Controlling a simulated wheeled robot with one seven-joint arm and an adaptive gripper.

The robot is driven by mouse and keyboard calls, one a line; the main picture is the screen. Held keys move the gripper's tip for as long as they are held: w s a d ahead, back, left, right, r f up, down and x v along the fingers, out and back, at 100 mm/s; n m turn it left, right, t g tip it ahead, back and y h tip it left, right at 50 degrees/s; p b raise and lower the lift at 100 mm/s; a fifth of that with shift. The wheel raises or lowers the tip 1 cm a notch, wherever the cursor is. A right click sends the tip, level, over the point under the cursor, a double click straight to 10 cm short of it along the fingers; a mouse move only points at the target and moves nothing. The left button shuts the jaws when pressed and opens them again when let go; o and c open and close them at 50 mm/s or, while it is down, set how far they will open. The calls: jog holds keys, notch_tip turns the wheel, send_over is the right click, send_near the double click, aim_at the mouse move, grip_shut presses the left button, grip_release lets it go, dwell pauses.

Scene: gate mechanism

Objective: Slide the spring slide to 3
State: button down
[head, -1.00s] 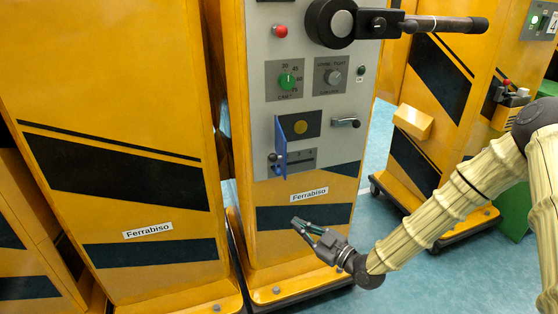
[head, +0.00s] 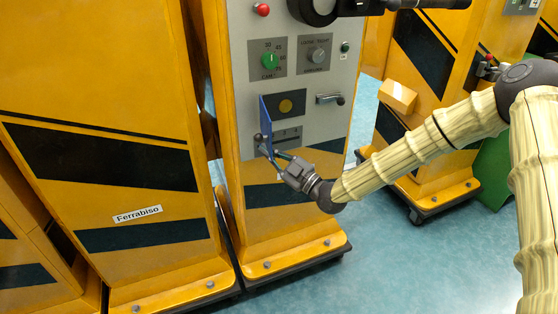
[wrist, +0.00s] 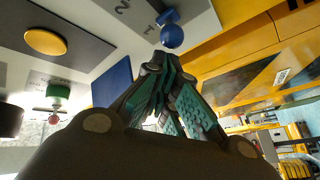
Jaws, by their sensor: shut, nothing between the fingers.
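The spring slide's scale plate (head: 288,136) is on the grey front panel of the yellow cabinet, below a dark square with a yellow disc. Its ball knob (head: 258,138) is at the left end. In the wrist view the knob (wrist: 172,36) looks blue and sits beside the 1 mark, with a 2 farther left. My gripper (head: 266,151) is shut and empty, its fingertips just below and right of the knob in the head view. In the wrist view the fingertips (wrist: 160,66) are close to the knob; I cannot tell whether they touch. The gripper partly covers the slide area.
A blue flap (head: 265,120) stands out from the panel just above the knob; it is also close to the fingers in the wrist view (wrist: 112,82). A lever handle (head: 330,99), a green dial (head: 270,61) and a red button (head: 263,10) are higher up.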

jog(key=shift+w+a+r, duration=0.2)
jog(key=shift+w+a, duration=0.25)
jog(key=shift+a, duration=0.1)
jog(key=shift+d, duration=0.1)
jog(key=w+d, duration=0.2)
jog(key=d, duration=0.5)
jog(key=shift+w+d+b, duration=0.2)
jog(key=shift+w+b, duration=0.15)
jog(key=shift+b, duration=0.05)
jog(key=shift+f, duration=0.1)
jog(key=b+v, duration=0.1)
jog(key=v, duration=0.9)
dwell(1.0)
